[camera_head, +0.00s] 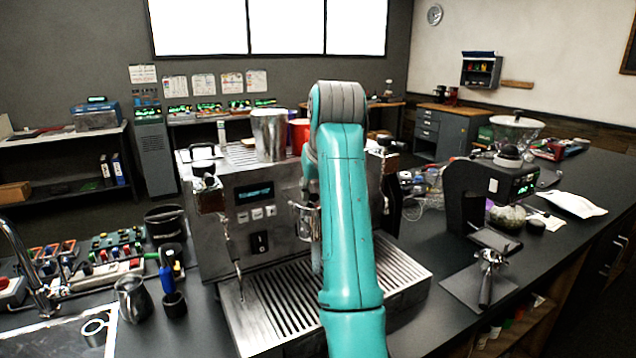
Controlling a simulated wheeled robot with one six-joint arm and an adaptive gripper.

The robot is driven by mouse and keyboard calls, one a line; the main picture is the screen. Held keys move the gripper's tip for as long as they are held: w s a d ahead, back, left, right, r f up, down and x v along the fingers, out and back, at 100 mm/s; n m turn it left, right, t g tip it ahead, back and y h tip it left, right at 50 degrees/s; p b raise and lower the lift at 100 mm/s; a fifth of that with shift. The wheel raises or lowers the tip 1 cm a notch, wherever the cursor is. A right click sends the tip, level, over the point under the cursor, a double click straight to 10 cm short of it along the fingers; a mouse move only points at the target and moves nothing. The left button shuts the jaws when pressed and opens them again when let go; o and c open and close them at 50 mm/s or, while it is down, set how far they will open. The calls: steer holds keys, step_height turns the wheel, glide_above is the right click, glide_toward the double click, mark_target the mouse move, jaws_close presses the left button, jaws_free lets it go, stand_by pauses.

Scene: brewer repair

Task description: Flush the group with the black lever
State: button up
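The steel espresso machine (215,235) stands on the dark counter in the middle, with a lit display (254,192), small buttons and a black rocker switch (260,242) on its front. Part of the group (305,222) shows just left of my teal arm. I cannot make out the black lever for certain; my arm covers the middle of the machine's front. A black knob (206,184) sits at the machine's upper left, above a thin steam wand. My gripper is hidden behind my arm, so its opening and any contact do not show.
A slatted drip tray (270,312) lies below the group. A metal jug (132,298) and black cups stand left of it. A grinder (465,190) and a portafilter (488,272) on a dark mat are at right. A steel container (269,135) stands on top of the machine.

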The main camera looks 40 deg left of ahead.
steer(key=w+n+g, duration=0.1)
steer(key=w+d+n, duration=0.1)
steer(key=n, duration=0.1)
steer(key=shift+w+d+g+y, duration=0.15)
steer(key=shift+w+g+y, duration=0.1)
steer(key=shift+g+y, duration=0.15)
steer(key=shift+w+d+n+g, duration=0.1)
steer(key=shift+w+n+g, duration=0.45)
steer(key=shift+n, duration=0.4)
steer(key=shift+w+d+n+g, duration=0.1)
steer(key=shift+w+n+g, duration=0.45)
steer(key=shift+n, duration=0.4)
steer(key=o, duration=0.4)
step_height(320, 180, up, 7)
stand_by(0.5)
